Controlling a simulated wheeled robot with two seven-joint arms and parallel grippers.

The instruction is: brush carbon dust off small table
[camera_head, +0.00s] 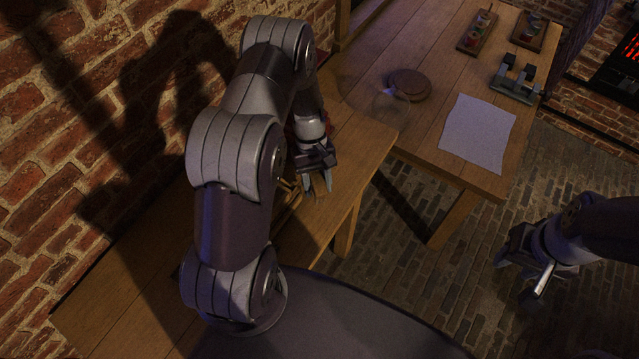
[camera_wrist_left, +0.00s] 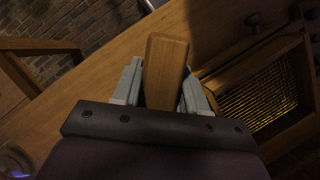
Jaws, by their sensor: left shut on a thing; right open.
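My left gripper (camera_head: 317,183) is over the wooden small table (camera_head: 345,165) along the brick wall. It is shut on a wooden piece that looks like a brush handle (camera_head: 318,190). In the left wrist view the handle (camera_wrist_left: 166,62) stands out between the two grey fingers (camera_wrist_left: 158,88); its bristles cannot be made out. The wooden top (camera_wrist_left: 75,105) lies beyond it. No carbon dust can be told apart on the dim wood. My right gripper (camera_head: 525,265) is open and empty over the brick floor at the right.
A larger table (camera_head: 430,120) holds a white sheet (camera_head: 478,133), a round wooden disc (camera_head: 409,84), small trays (camera_head: 477,32) and a dark clamp-like device (camera_head: 515,80). A wood-framed brass grille (camera_wrist_left: 262,95) lies right of the handle.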

